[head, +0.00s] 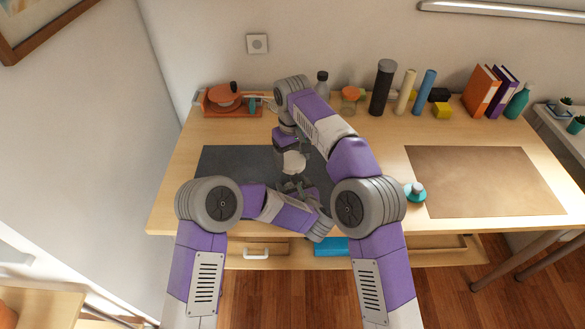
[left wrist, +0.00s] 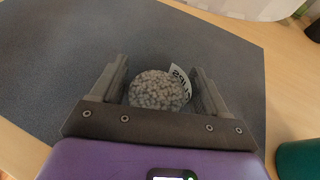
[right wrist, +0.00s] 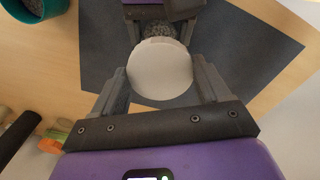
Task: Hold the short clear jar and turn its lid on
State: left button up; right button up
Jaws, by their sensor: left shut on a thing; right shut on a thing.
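The short clear jar (left wrist: 157,90) is filled with grey pebbles and has a white label at its side. It sits between the fingers of my left gripper (left wrist: 160,92), which is shut on it above the dark mat. My right gripper (right wrist: 161,85) is shut on a round off-white lid (right wrist: 160,74). In the right wrist view part of the jar (right wrist: 158,31) shows just beyond the lid. In the head view the lid (head: 293,162) is over my left gripper (head: 291,184), and the jar is mostly hidden. I cannot tell whether lid and jar touch.
A dark mat (head: 228,164) lies under the hands. A teal container (head: 415,193) stands to their right, near a bare brown mat (head: 485,180). A red-orange object (head: 228,98), an orange-lidded jar (head: 350,98) and a dark cylinder (head: 382,87) line the back. An open drawer (head: 420,247) juts out in front.

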aim_at(293, 161)
jog(key=shift+s+f, duration=0.1)
jog(key=shift+f, duration=1.35)
jog(key=shift+f, duration=0.15)
jog(key=shift+f, duration=0.8)
jog(key=shift+f, duration=0.55)
pick_arm(q)
grip_shut()
pick_arm(e)
jog(key=m, duration=0.6)
jog(key=shift+m, duration=0.4)
